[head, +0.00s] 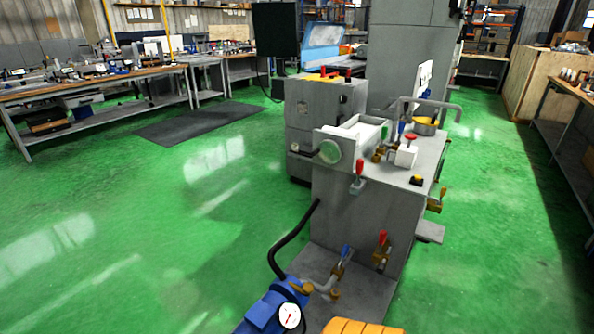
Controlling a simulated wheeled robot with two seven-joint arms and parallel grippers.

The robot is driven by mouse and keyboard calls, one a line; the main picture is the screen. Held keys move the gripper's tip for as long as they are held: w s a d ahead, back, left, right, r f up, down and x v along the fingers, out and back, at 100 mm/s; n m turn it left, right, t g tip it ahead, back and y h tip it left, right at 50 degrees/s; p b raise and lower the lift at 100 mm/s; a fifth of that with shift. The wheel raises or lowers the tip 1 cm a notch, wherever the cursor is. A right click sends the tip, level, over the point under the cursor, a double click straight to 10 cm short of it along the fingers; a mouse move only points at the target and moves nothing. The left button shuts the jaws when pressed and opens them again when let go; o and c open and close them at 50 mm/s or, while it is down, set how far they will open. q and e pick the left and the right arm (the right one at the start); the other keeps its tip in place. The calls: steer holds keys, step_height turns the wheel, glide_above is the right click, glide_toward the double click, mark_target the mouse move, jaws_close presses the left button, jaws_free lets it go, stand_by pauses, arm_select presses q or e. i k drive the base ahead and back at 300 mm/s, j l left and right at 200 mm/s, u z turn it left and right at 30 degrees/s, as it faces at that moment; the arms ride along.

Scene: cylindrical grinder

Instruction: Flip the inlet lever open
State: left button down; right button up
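The grey grinder unit (350,218) stands right of centre. A red-handled lever (359,168) points up on its front face, near the top edge. A second red-handled lever (382,238) on a brass valve sits low on the same face. A blue-handled lever (346,251) stands upright on the pipe by the blue pump (272,308). A yellow-handled valve (441,195) sits on the right side. I cannot tell from the picture which of these is the inlet lever. Neither of my grippers is in view.
A black hose (291,240) runs from the pump to the unit. A pressure gauge (289,316) faces me at the bottom. A red-topped valve (409,142) stands on the unit's top. The green floor (130,225) is clear on the left. A workbench (575,90) stands at right.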

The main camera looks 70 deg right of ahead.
mark_target(346, 248)
steer(key=i+j, duration=0.1)
steer(key=i, duration=0.4)
steer(key=i+j, duration=0.15)
steer(key=i, duration=0.35)
steer(key=i+l+z, duration=0.1)
steer(key=i+z, duration=0.25)
steer(key=i, duration=0.2)
steer(key=i+z, duration=0.3)
steer(key=i, duration=0.25)
steer(key=i+j+z, duration=0.2)
steer(key=i+z, duration=0.15)
steer(key=i, duration=0.25)
steer(key=i+j+z, duration=0.3)
steer(key=i, duration=0.2)
steer(key=i+l+z, duration=0.25)
steer(key=z, duration=0.25)
steer(key=i+l+z, duration=0.25)
steer(key=z, duration=0.2)
steer(key=i+z, duration=0.75)
steer(key=z, duration=0.25)
steer(key=i+j+z, duration=0.2)
steer(key=i+z, duration=0.15)
steer(key=z, duration=0.15)
steer(key=i+j+z, duration=0.25)
steer(key=z, duration=0.2)
